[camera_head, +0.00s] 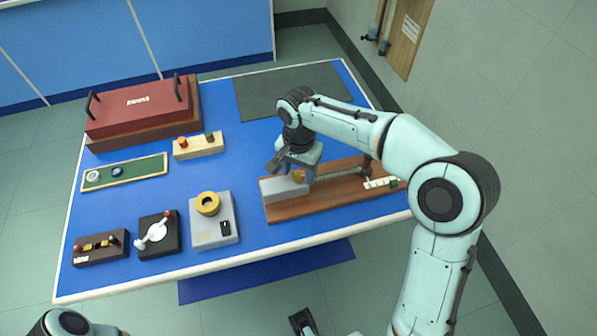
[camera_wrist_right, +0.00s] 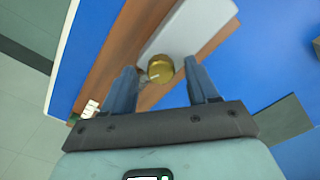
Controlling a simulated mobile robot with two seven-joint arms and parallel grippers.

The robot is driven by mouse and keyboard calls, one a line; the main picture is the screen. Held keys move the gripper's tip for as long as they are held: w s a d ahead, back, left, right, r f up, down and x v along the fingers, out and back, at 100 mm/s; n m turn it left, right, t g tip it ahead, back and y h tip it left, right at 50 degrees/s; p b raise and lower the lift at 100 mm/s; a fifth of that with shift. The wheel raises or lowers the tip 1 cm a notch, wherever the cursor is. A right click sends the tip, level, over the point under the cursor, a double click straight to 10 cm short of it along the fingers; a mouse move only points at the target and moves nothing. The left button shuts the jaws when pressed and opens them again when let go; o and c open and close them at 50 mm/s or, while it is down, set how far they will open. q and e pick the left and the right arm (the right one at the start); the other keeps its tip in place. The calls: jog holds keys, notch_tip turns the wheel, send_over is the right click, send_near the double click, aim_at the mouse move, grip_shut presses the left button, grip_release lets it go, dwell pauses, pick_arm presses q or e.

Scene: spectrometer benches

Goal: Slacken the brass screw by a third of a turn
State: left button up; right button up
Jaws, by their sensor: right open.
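The brass screw (camera_wrist_right: 160,68) is a round brass knob at the end of a grey block (camera_wrist_right: 187,30) on a wooden base. In the right wrist view it lies between and just beyond the fingers of my right gripper (camera_wrist_right: 163,88), which is open. In the head view the brass screw (camera_head: 298,176) is partly hidden by my right gripper (camera_head: 293,170), which hangs over it from above. I cannot tell whether a finger touches the screw. My left gripper does not show clearly; only a part of my left arm is at the lower left.
The wooden base (camera_head: 340,194) also bears a rod and a white scale. On the blue bench stand a grey box with a yellow ring (camera_head: 207,203), a black switch base (camera_head: 173,240), a red case (camera_head: 140,105) and a green tray (camera_head: 130,172). A dark mat (camera_head: 265,97) lies clear behind.

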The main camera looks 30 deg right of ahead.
jog(key=shift+f, duration=0.3)
jog(key=c, duration=1)
jog(key=shift+c, duration=0.2)
